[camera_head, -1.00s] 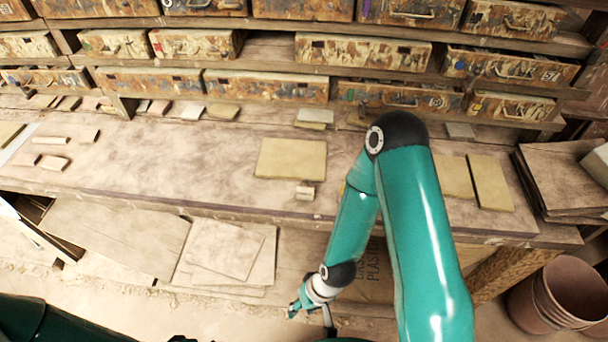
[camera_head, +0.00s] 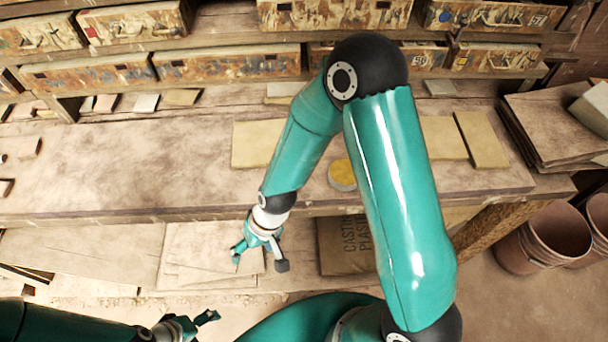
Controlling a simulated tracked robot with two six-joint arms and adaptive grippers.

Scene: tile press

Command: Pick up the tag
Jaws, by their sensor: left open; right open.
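I cannot make out any thing that is clearly the tag. A small pale block that stood near the bench's front edge is now hidden behind my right arm. My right gripper (camera_head: 260,264) is open and empty, pointing down in front of the workbench (camera_head: 130,185), lower in the picture than its front edge. My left gripper (camera_head: 200,324) is partly in view at the bottom left, open and empty, away from the bench.
A yellowish tile (camera_head: 255,145) lies on the bench left of my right arm, and another tile (camera_head: 481,139) lies right of it. A round yellow-topped tin (camera_head: 342,174) is beside the arm. Buckets (camera_head: 543,240) stand at the right. The bench's left middle is clear.

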